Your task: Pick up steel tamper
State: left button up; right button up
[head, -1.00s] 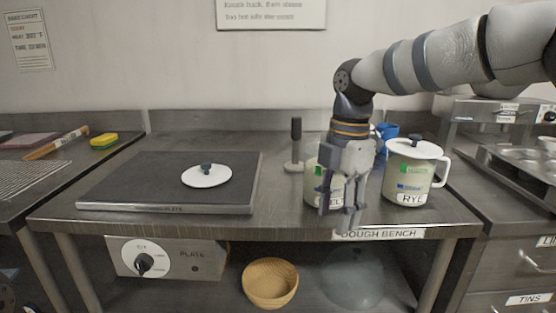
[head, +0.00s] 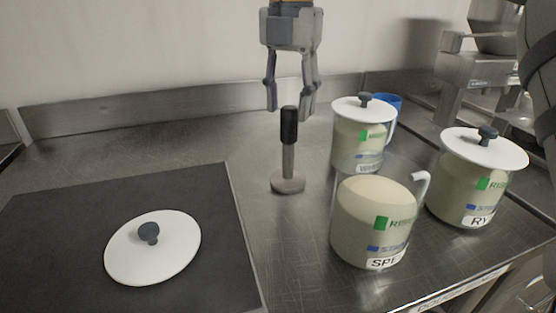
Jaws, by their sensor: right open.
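The steel tamper (head: 288,160) stands upright on the steel bench in the head view, with a round flat base and a black handle on top. My right gripper (head: 290,108) hangs over it, pointing down. Its fingers are open, with the tips at about the height of the handle's top, one to each side of it in the picture. I cannot tell whether the handle is truly between them in depth; no contact shows. My left gripper is not in view.
Right of the tamper stand an open jar labelled SPE (head: 370,225), a lidded jar (head: 358,140) and a lidded RYE jar (head: 470,190). A blue cup (head: 386,104) is behind. A white lid (head: 153,262) lies on the dark plate (head: 60,225).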

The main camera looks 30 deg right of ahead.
aim_at(288, 146)
notch_tip(288, 146, down, 9)
jog(key=shift+s, duration=0.1)
grip_shut()
